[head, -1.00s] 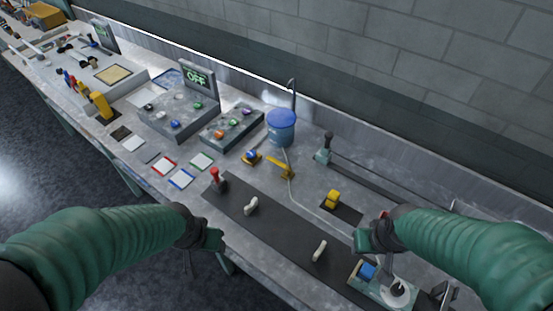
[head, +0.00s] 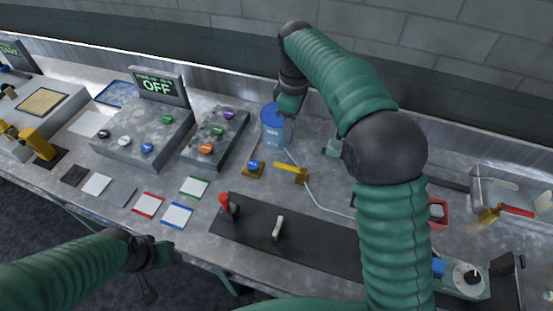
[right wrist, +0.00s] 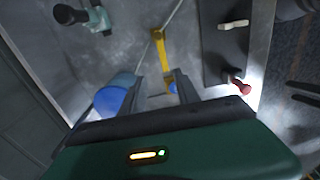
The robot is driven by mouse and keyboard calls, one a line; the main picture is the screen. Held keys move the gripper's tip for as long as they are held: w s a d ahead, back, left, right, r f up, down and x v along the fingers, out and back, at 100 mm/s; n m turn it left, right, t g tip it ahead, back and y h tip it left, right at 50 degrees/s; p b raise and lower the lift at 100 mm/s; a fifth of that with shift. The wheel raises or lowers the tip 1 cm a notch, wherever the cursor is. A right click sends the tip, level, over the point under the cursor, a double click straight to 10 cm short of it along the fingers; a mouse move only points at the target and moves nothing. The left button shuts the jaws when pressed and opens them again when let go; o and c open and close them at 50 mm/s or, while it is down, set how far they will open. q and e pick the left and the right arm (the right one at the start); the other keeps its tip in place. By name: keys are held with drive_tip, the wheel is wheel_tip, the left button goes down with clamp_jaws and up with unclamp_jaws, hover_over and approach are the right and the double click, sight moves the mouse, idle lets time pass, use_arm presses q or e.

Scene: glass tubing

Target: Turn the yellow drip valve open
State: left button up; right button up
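The yellow drip valve (head: 291,173) is a flat bar on the thin tubing, right of and nearer than the blue-lidded container (head: 272,128). In the right wrist view the yellow valve (right wrist: 161,48) lies ahead of the fingers, in line with the gap between them. My right gripper (head: 288,106) is at the blue container's lid, partly covering it from view, and behind the valve in the head view. In the right wrist view its two fingers (right wrist: 160,80) are apart with nothing held. My left gripper (head: 162,256) hangs by the bench's front edge; its fingers do not show clearly.
A small yellow-based blue knob (head: 253,168) sits beside the valve. A red-knobbed lever (head: 226,204) and a pale switch (head: 278,228) stand on the black strip in front. Button boxes (head: 148,132) with an OFF display are to the left. My right arm hides part of the right side.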

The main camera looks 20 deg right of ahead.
approach(282, 165)
drive_tip(key=d+r, duration=0.2)
drive_tip(key=d, duration=0.1)
drive_tip(key=a+f, duration=0.1)
drive_tip(key=f, duration=0.2)
drive_tip(key=a+f, duration=0.2)
drive_tip(key=f, duration=0.1)
drive_tip(key=a+f, duration=0.1)
drive_tip(key=f, duration=0.2)
drive_tip(key=shift+s+a, duration=0.1)
drive_tip(key=shift+a, duration=0.25)
drive_tip(key=d, duration=0.1)
drive_tip(key=d+f, duration=0.1)
drive_tip(key=shift+d, duration=0.4)
drive_tip(key=shift+d+f, duration=0.1)
drive_tip(key=shift+d, duration=0.1)
drive_tip(key=shift+a, duration=0.1)
drive_tip(key=shift+c, duration=1)
drive_tip(key=shift+a, duration=0.35)
drive_tip(key=shift+c, duration=1.1)
drive_tip(key=shift+a+r, duration=0.25)
drive_tip(key=shift+a, duration=0.45)
clamp_jaws()
drive_tip(key=shift+d+f, duration=0.1)
drive_tip(key=shift+d, duration=0.45)
use_arm(q)
drive_tip(key=shift+a+f, duration=0.35)
drive_tip(key=shift+f, duration=0.15)
use_arm(e)
drive_tip(key=shift+a, duration=0.2)
